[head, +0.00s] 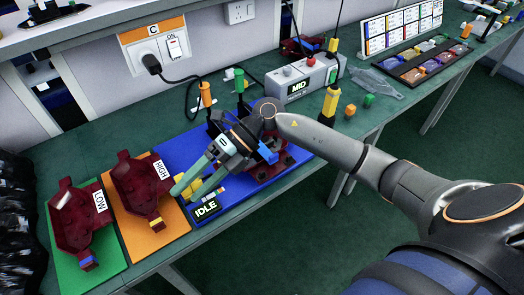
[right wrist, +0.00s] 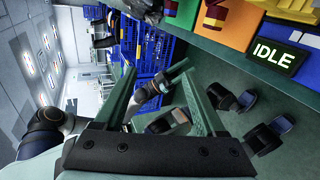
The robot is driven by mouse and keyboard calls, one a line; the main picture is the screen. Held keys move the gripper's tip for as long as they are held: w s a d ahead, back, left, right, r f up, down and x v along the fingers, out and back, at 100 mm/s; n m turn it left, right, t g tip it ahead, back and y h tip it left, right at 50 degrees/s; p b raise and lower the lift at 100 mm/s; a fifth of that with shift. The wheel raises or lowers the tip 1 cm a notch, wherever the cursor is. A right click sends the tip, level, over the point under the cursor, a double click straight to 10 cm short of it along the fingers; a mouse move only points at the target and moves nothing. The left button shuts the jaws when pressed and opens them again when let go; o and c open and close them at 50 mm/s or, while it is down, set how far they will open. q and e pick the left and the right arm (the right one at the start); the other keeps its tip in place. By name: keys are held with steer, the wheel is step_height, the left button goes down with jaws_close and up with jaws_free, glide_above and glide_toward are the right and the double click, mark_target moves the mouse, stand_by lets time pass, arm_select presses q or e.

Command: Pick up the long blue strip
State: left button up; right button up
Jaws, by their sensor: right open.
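My right gripper (head: 186,192) is open and empty over the blue mat, its fingers pointing to the lower left in the head view. Its two fingers also show apart with nothing between them in the right wrist view (right wrist: 157,82). A bright blue piece (head: 267,152) shows beside my right wrist, at the dark red lamp housing (head: 264,172) on the blue mat. It may be the long blue strip, but my wrist hides part of that area and its full length cannot be told.
The IDLE sign (head: 206,209) lies close below the fingers. Red housings stand on the orange mat (head: 168,232) and green mat (head: 112,262) to the left. The table's front edge is near.

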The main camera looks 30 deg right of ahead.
steer(key=w+d+f+h, duration=0.2)
steer(key=w+d+h, duration=0.2)
steer(key=d+h, duration=0.5)
steer(key=t+h+b, duration=0.1)
steer(key=h, duration=0.3)
glide_toward(276, 154)
step_height(276, 154, down, 4)
steer(key=shift+s+d+r+m, duration=0.1)
steer(key=shift+d+m, duration=0.05)
steer(key=shift+m, duration=0.35)
steer(key=shift+a+f+p, duration=0.15)
steer(key=shift+f+p, duration=0.1)
steer(key=shift+f, duration=1.2)
steer(key=shift+a+f+p, duration=0.2)
steer(key=shift+f, duration=1.3)
jaws_close()
